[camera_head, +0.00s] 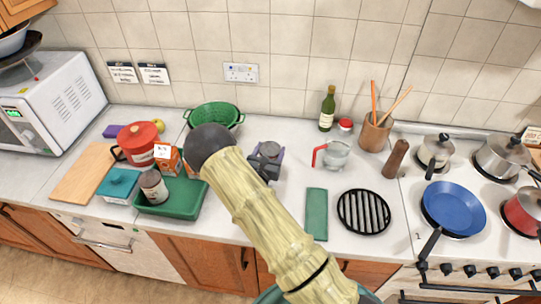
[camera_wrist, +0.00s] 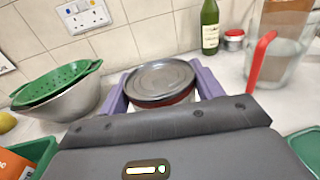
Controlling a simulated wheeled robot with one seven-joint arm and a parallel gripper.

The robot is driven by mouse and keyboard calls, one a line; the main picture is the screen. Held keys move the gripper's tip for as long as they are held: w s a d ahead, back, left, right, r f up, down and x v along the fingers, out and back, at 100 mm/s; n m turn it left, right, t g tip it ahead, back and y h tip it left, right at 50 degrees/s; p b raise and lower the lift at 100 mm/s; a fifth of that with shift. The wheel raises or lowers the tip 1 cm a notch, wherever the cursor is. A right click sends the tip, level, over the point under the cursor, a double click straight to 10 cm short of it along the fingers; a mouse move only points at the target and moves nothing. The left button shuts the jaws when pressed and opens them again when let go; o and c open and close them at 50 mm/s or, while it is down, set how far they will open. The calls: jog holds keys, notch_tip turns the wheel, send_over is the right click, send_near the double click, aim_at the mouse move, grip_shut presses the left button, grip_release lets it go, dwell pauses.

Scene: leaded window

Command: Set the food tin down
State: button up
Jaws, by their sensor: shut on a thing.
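The food tin (camera_wrist: 160,80) is round with a grey metal lid and a dark red band below it. In the wrist view it sits between the purple fingers of my gripper (camera_wrist: 161,88), which are shut on its sides. In the head view my gripper (camera_head: 267,160) is over the worktop behind the middle, and the tin's grey top (camera_head: 270,149) shows between the fingers. The tin looks upright. Its base is hidden, so I cannot tell whether it touches the worktop.
A red-handled jug (camera_head: 336,155) stands to the right. A green cloth (camera_head: 316,214) and black trivet (camera_head: 364,211) lie front right.

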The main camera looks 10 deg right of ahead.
jog(key=shift+d+f, duration=0.1)
jog(key=shift+f, duration=1.1)
jog(key=shift+f, duration=0.1)
jog(key=o, duration=1.3)
jog(key=shift+s, duration=0.1)
jog(key=b+v, duration=0.4)
jog(key=v, duration=0.7)
jog(key=shift+s, duration=0.2)
jog(key=shift+s+a, duration=0.25)
